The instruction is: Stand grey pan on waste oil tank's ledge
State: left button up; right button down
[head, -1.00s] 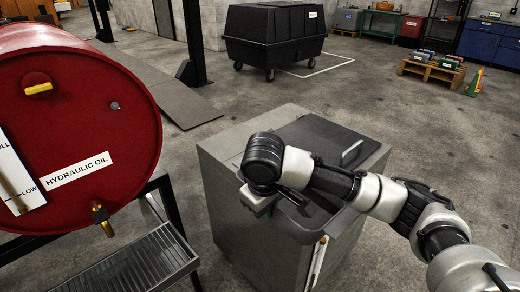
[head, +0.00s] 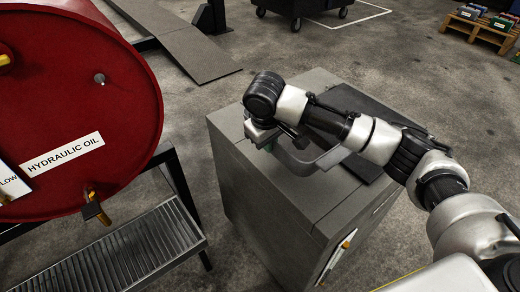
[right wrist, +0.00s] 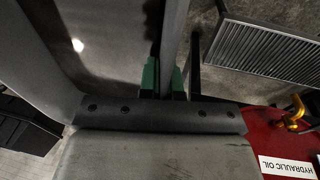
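The grey pan (head: 322,163) shows as a curved grey wall under my right forearm, above the top of the grey cabinet (head: 268,195). That cabinet, with a gauge strip on its side, looks like the waste oil tank; I cannot make out a separate ledge. My right gripper (head: 270,144) is mostly hidden below its wrist. In the right wrist view its green fingertips (right wrist: 163,80) close on both sides of the pan's thin wall (right wrist: 175,30). Whether the pan touches the cabinet top is unclear. My left gripper is not in view.
A red hydraulic oil drum (head: 80,100) with a yellow tap lies on a stand at the left. A slatted grey tray (head: 125,255) is below it. A ramp (head: 195,55) and a pallet with coloured items (head: 480,28) are farther back. Floor between is clear.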

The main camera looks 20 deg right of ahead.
jog(key=w+f, duration=0.1)
jog(key=w, duration=0.2)
jog(key=w+a+f, duration=0.1)
jog(key=shift+w+a+f, duration=0.1)
jog(key=shift+w+f, duration=0.2)
jog(key=shift+w, duration=0.05)
jog(key=shift+f+b, duration=0.35)
jog(key=shift+f, duration=0.25)
notch_tip(320, 180, down, 3)
jog(key=shift+r, duration=0.1)
jog(key=c, duration=1.7)
grip_release()
jog(key=shift+f, duration=0.2)
jog(key=o, duration=0.4)
jog(key=shift+s, duration=0.1)
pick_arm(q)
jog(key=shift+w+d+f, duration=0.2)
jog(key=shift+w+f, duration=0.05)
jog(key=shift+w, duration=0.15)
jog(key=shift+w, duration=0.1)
